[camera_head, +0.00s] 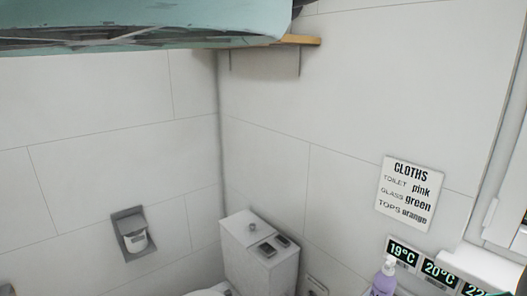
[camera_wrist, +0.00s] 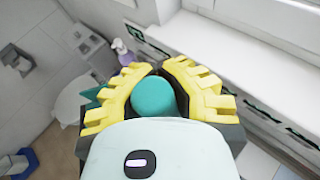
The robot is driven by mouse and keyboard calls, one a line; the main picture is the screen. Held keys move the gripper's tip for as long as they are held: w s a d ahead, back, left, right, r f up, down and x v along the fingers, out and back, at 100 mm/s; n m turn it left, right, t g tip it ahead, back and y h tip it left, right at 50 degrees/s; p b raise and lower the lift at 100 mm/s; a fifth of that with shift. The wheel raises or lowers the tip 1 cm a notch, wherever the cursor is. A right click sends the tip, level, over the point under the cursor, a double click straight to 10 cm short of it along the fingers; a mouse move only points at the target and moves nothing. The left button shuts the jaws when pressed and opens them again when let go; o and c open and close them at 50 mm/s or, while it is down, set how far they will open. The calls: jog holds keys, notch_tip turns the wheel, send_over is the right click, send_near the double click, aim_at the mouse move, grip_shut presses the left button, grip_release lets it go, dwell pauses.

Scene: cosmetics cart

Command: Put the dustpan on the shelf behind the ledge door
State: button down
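In the wrist view, the yellow fingers of my gripper (camera_wrist: 168,85) close in on both sides of a teal rounded piece (camera_wrist: 153,97). It looks like the dustpan's handle end. Another teal bit (camera_wrist: 95,93) shows left of the left finger; the rest is hidden behind the gripper. In the head view, a large pale teal shape fills the top left; I cannot tell whether it is the dustpan or my arm. A wooden shelf (camera_head: 304,40) on brackets shows just beyond its right end, partly covered. I cannot make out a ledge door.
A white window ledge (camera_wrist: 235,55) runs along the right wall. A toilet (camera_wrist: 80,97) and a paper holder (camera_head: 133,234) are at the left. A cloths sign (camera_head: 408,193) hangs on the wall.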

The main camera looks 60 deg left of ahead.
jog(key=w+r+m+t+h+p, duration=0.1)
jog(key=r+m+h+p, duration=0.4)
jog(key=r+p, duration=0.8)
jog(key=w+r+m+t+h+p, duration=0.2)
jog(key=r+m+t+h+p, duration=0.2)
jog(key=r+p, duration=1)
jog(key=shift+m+h+p, duration=0.4)
jog(key=shift+h+p, duration=0.2)
jog(key=shift+p, duration=0.5)
jog(key=shift+w+f, duration=0.1)
dwell(0.5)
